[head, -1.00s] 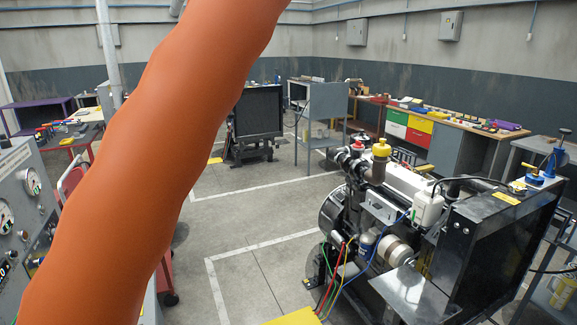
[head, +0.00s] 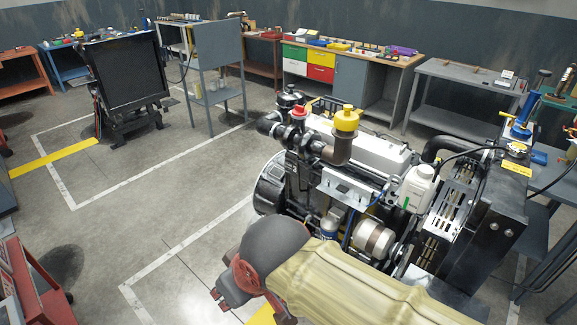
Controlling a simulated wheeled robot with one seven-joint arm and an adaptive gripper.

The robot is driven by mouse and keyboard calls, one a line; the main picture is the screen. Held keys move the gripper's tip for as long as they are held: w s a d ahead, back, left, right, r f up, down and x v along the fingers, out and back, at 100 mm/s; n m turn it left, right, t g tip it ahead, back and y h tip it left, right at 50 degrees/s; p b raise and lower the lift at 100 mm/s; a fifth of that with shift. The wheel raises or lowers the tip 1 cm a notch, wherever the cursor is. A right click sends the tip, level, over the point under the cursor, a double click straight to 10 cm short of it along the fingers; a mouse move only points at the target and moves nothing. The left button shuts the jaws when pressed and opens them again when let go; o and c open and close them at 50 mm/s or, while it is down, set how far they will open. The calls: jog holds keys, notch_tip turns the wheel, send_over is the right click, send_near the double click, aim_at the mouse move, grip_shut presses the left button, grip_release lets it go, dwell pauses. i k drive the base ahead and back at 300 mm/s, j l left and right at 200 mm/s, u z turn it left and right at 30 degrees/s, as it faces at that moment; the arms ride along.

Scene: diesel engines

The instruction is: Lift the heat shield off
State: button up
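The diesel engine (head: 385,155) stands at the right, with a yellow-capped pipe elbow (head: 338,148) on its top. A pale silver plate with holes (head: 347,186) sits on its near side below the elbow, and looks like the heat shield, though I cannot be sure. It appears in place on the engine. My khaki arm crosses the bottom of the view and ends in a dark grey and red part, which seems to be my gripper (head: 226,294). It is left of and below the plate, apart from it. Its fingers are too unclear to judge.
A black radiator (head: 500,215) and white bottle (head: 416,188) are at the engine's right. A second engine stand (head: 122,85) is at the far left. A grey cart (head: 212,70) and workbench (head: 350,75) stand behind. Floor at centre left is clear.

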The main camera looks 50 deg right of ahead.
aim_at(341, 188)
jog(key=i+z, duration=0.4)
jog(key=i+j+z, duration=0.55)
jog(key=i+z, duration=0.2)
jog(key=i+j+z, duration=0.1)
jog(key=i+z, duration=0.2)
jog(key=z, duration=0.15)
jog(key=i+j+z, duration=0.2)
jog(key=z, duration=0.2)
jog(key=i+j+z, duration=0.25)
jog(key=z, duration=0.2)
jog(key=i+j+z, duration=0.15)
jog(key=j+z, duration=0.3)
jog(key=i+j+z, duration=0.15)
jog(key=j+z, duration=0.25)
jog(key=i+j+z, duration=0.1)
jog(key=j+z, duration=0.15)
